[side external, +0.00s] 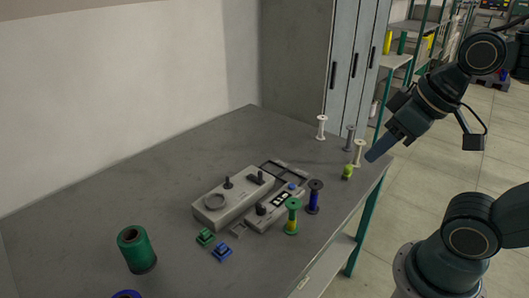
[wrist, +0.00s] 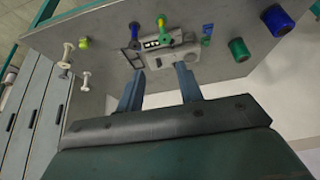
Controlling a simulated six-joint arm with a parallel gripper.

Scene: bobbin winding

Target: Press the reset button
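The grey winding machine (side external: 232,198) sits mid-table, with a round disc and black knobs on top. In front of it is a grey control box (side external: 265,213) with a small display, a black knob and a small blue button (side external: 292,186) at its far end. No label is readable, so I cannot confirm that this is the reset button. The control box also shows in the wrist view (wrist: 151,46). My gripper (side external: 374,154) hangs above the table's right end, well right of the box. In the wrist view its two fingers (wrist: 159,70) are apart and empty.
A green-yellow spool (side external: 292,216) and a dark blue spool (side external: 314,197) stand close beside the control box. Pale spools (side external: 321,127) and a yellow-green piece (side external: 347,172) are at the right end. A green thread cone (side external: 136,249) stands front left. The table's back left is clear.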

